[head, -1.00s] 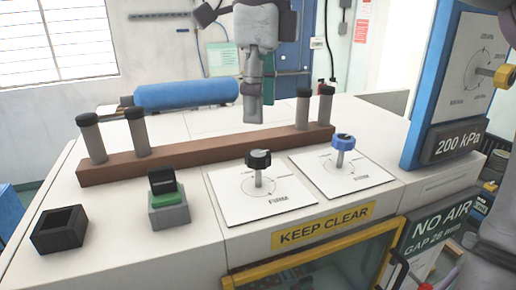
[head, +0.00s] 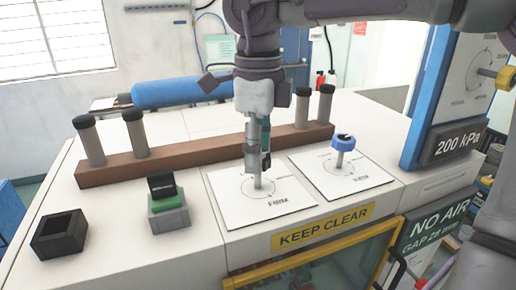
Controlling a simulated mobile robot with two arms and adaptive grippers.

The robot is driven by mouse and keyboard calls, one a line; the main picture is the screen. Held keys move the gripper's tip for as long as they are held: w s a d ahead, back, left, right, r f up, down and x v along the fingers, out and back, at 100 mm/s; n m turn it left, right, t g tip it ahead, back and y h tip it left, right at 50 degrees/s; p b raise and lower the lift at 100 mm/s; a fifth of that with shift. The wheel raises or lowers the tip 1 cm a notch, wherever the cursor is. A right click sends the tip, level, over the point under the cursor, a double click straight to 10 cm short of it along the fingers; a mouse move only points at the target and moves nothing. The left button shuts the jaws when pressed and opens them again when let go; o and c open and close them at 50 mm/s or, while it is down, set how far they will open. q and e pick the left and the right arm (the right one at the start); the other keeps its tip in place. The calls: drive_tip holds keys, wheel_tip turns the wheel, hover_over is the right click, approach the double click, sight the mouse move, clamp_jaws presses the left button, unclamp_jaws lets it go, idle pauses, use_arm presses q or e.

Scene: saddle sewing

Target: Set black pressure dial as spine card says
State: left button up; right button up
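The black pressure dial stands on the left white card (head: 225,208), marked FIRM. Its grey stem (head: 257,183) shows, but its black knob is hidden behind my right gripper. My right gripper (head: 256,170) points straight down over the dial, with its fingers at knob height. I cannot tell whether they touch or grip the knob. The blue dial (head: 343,142) stands on the right card (head: 372,181). A dark label reading 200 kPa (head: 457,143) is on the blue-edged panel at the right. My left gripper is not in view.
A brown bar (head: 200,157) with several black-capped posts lies behind the dials. A green-and-black block (head: 166,200) and a black open box (head: 59,234) stand at the left. A yellow KEEP CLEAR label (head: 322,229) is on the front edge.

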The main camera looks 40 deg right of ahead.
drive_tip(key=c, duration=0.6)
drive_tip(key=shift+o, duration=0.2)
drive_tip(key=shift+n, duration=0.3)
drive_tip(key=n, duration=0.8)
drive_tip(key=shift+r, duration=0.1)
drive_tip(key=n, duration=0.3)
drive_tip(key=shift+n, duration=2.2)
drive_tip(key=o, duration=1.1)
